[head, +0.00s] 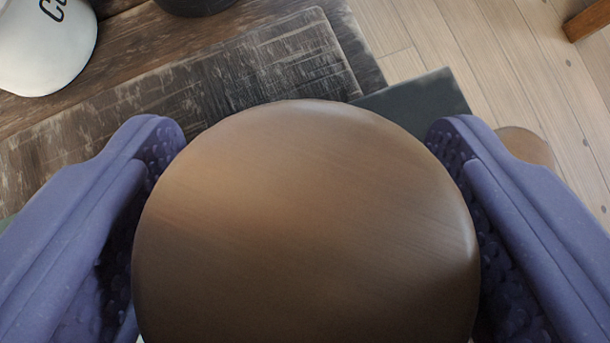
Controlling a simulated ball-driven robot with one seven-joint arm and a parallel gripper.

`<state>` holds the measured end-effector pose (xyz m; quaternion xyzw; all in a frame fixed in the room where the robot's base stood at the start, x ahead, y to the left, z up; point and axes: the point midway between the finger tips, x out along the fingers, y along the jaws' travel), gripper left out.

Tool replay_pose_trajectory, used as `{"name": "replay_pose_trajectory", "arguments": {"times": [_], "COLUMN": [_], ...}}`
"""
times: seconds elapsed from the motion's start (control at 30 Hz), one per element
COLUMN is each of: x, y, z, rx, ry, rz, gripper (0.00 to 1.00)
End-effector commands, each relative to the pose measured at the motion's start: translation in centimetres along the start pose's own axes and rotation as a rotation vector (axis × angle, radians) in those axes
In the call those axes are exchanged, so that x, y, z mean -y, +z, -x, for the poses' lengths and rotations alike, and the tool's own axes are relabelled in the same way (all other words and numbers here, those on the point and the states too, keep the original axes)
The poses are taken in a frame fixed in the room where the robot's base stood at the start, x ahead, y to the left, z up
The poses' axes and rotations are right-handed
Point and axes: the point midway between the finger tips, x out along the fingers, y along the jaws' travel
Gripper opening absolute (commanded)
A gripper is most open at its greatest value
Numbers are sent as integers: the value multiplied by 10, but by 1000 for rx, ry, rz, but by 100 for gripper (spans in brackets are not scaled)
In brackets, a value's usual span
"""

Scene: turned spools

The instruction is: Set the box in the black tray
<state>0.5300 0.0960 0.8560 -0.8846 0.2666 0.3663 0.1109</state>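A large, round, smooth brown wooden piece (305,220) fills the middle of the head view; I take it to be the box, though only its rounded top shows. My gripper (308,128) has one purple finger on each side of it. The textured pads meet its left and right edges with no clear gap, so the fingers look shut on it. Its underside and lower contact areas are hidden. A dark round thing (195,4) is cut off at the top edge; I cannot tell whether it is the black tray.
A white mug-like thing with dark letters (45,45) stands at top left on the worn wooden table (125,45). A weathered board (270,65) and dark grey-green flat piece (420,103) lie beyond the held piece. Brown thing (527,146) behind right finger. Pale plank floor (510,60) right.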

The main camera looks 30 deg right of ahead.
Motion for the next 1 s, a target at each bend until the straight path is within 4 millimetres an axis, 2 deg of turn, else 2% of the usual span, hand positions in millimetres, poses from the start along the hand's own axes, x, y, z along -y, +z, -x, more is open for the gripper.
{"name": "replay_pose_trajectory", "arguments": {"times": [0.23, 0.33, 0.47, 0.73, 0.9, 1.0], "x": [0, 0, 0, 1, 1, 0], "y": [-1, -3, -5, -5, -4, -2], "z": [1, 8, 33, 96, 118, 122], "rx": [0, 0, -1, 0, -1, 0], "ry": [0, -1, -2, -3, -2, 0], "rz": [0, 1, 1, 0, 1, 0], "gripper": [76, 76, 76, 76, 76, 76]}}
